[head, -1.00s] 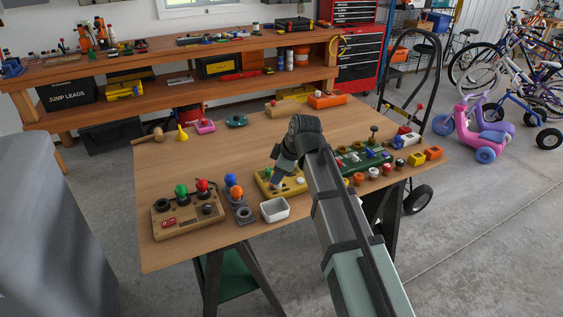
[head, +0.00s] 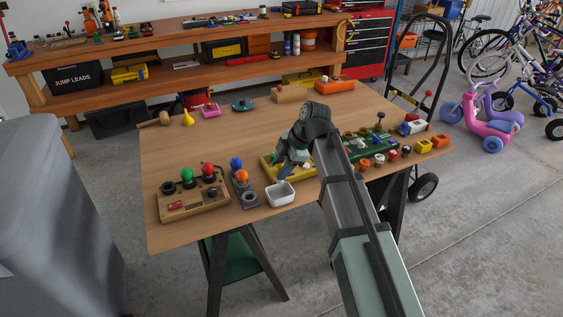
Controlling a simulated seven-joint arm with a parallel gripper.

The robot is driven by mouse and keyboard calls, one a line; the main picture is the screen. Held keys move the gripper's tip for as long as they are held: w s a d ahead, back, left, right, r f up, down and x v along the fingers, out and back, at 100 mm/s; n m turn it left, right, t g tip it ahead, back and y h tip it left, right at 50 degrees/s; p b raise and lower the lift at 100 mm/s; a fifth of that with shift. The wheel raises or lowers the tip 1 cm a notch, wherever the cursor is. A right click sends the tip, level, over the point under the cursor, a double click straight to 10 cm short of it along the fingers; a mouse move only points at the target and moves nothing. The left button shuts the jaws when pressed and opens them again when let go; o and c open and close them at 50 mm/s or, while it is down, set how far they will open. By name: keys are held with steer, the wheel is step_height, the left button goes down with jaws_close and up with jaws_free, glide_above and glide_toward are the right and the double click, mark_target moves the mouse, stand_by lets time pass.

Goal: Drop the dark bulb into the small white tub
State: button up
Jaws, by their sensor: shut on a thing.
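The small white tub (head: 281,195) stands upright near the front edge of the wooden table, between the grey bulb holder and the yellow board. My gripper (head: 285,173) points down just behind and above the tub's back rim, in front of the yellow board (head: 304,167). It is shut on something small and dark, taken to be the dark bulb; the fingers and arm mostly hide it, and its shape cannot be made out. Whether it is over the tub's opening cannot be told.
A wooden board (head: 193,200) with green and red bulbs lies left. The grey holder (head: 246,198) carries blue and orange bulbs close beside the tub. A green board (head: 371,148) and several small coloured blocks lie right.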

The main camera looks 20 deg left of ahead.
mark_target(281, 182)
steer(key=shift+f, duration=2.45)
steer(key=o, duration=1.1)
steer(key=v, duration=1.3)
steer(key=shift+d+r, duration=0.25)
steer(key=shift+r, duration=0.05)
